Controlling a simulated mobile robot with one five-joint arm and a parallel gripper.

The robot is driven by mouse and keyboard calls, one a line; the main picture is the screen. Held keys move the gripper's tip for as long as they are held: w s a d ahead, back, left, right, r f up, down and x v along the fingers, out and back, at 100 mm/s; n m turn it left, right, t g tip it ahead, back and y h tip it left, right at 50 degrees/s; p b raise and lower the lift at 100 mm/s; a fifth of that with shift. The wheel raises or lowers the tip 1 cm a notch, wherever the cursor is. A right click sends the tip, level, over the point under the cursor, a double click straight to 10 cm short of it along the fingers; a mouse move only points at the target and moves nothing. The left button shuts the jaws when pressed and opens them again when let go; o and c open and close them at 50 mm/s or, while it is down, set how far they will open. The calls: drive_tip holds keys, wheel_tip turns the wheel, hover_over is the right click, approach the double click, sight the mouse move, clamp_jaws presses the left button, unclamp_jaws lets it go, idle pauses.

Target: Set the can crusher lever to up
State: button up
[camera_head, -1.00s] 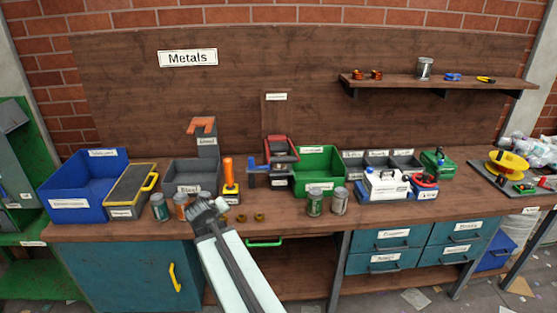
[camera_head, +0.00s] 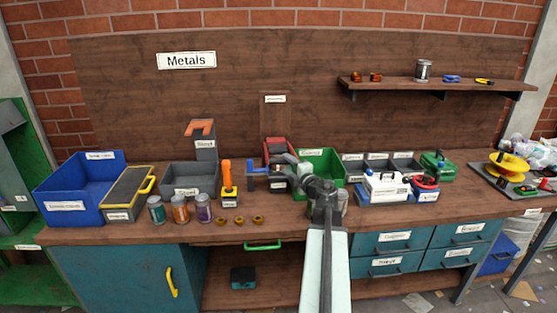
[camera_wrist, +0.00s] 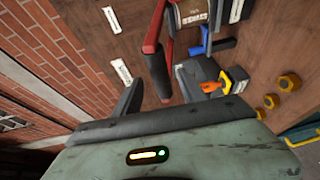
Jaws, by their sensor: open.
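The can crusher stands at the back of the bench below a small wall label. Its red lever (camera_head: 276,146) shows in the head view, low over the body and partly hidden by my gripper. In the wrist view the lever is a red frame with a dark grip bar (camera_wrist: 157,76). My gripper (camera_head: 296,164) is open just in front and right of the crusher. In the wrist view, the grip bar appears between the two dark fingers of my gripper (camera_wrist: 158,92). I see no finger clearly touching it.
An orange-handled tool (camera_head: 228,181), several brass nuts (camera_head: 240,220) and cans (camera_head: 180,209) sit to the left. Bare bench shows along the front.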

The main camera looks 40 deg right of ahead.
drive_tip(key=x, duration=0.7)
drive_tip(key=shift+w, duration=0.2)
drive_tip(key=shift+a, duration=0.1)
clamp_jaws()
idle(0.9)
